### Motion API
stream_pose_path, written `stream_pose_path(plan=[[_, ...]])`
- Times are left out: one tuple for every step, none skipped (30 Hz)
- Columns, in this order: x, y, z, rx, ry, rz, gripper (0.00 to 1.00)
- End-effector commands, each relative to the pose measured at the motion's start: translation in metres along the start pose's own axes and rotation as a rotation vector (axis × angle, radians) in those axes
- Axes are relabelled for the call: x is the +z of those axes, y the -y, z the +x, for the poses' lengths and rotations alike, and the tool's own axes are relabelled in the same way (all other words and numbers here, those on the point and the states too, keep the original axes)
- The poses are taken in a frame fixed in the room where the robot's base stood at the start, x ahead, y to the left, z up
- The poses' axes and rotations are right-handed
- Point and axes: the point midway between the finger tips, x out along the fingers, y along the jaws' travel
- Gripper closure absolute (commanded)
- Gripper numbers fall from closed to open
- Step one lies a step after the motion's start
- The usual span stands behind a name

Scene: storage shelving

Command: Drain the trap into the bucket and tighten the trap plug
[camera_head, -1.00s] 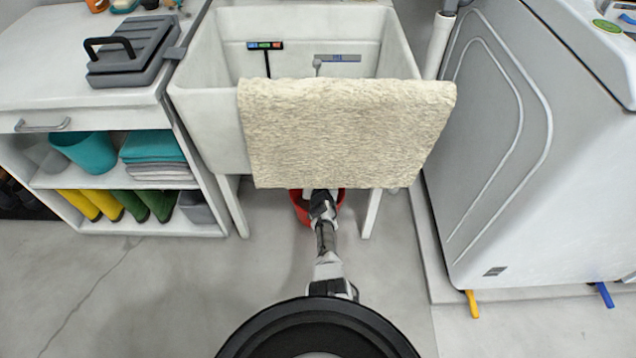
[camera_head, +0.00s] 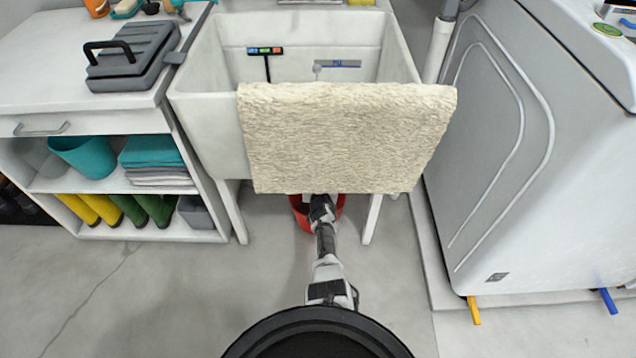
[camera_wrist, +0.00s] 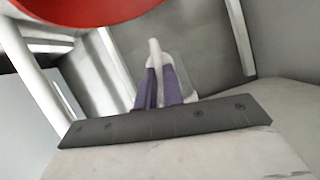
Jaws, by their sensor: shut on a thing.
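The red bucket (camera_head: 300,210) stands on the floor under the sink. It is partly covered by the towel and my arm, and its red wall also shows at the top of the wrist view (camera_wrist: 90,10). My arm reaches under the sink, and my gripper is hidden in the head view. In the wrist view my gripper (camera_wrist: 162,78) is shut on a narrow pale thing (camera_wrist: 154,52) between its purple-padded fingers. I cannot tell whether that thing is the trap plug. The trap is not clearly visible.
A cream towel (camera_head: 345,140) hangs over the front of the white sink (camera_head: 205,125) and blocks the view beneath it. Sink legs (camera_head: 234,212) stand either side of the bucket. A shelf unit (camera_head: 45,183) is at left, a washing machine (camera_head: 495,200) at right. The front floor is clear.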

Motion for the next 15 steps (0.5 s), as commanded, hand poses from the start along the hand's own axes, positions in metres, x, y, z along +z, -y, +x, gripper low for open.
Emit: stream_pose_path(plan=[[-0.0003, -0.0008, -0.0003, -0.002, 0.001, 0.008, 1.00], [-0.0006, -0.0011, -0.0003, -0.005, 0.001, 0.015, 1.00], [-0.0011, -0.0015, -0.0003, -0.009, 0.000, 0.025, 1.00], [-0.0015, -0.0014, -0.0003, -0.014, 0.000, 0.034, 1.00], [-0.0016, -0.0014, -0.0003, -0.019, 0.000, 0.045, 1.00], [-0.0013, -0.0025, -0.0005, -0.025, 0.001, 0.063, 1.00], [-0.0013, -0.0028, -0.0006, -0.031, 0.001, 0.078, 1.00], [-0.0016, -0.0032, -0.0006, -0.038, 0.001, 0.095, 1.00], [-0.0016, -0.0036, -0.0004, -0.048, 0.001, 0.119, 1.00], [-0.0018, -0.0039, -0.0003, -0.057, 0.000, 0.138, 1.00], [-0.0011, -0.0048, -0.0004, -0.065, 0.002, 0.160, 1.00], [-0.0008, -0.0053, -0.0003, -0.078, 0.002, 0.191, 1.00], [-0.0010, -0.0057, 0.0000, -0.088, 0.001, 0.215, 1.00], [-0.0001, -0.0060, 0.0001, -0.098, 0.002, 0.239, 1.00], [0.0006, -0.0065, 0.0003, -0.113, 0.002, 0.273, 1.00]])
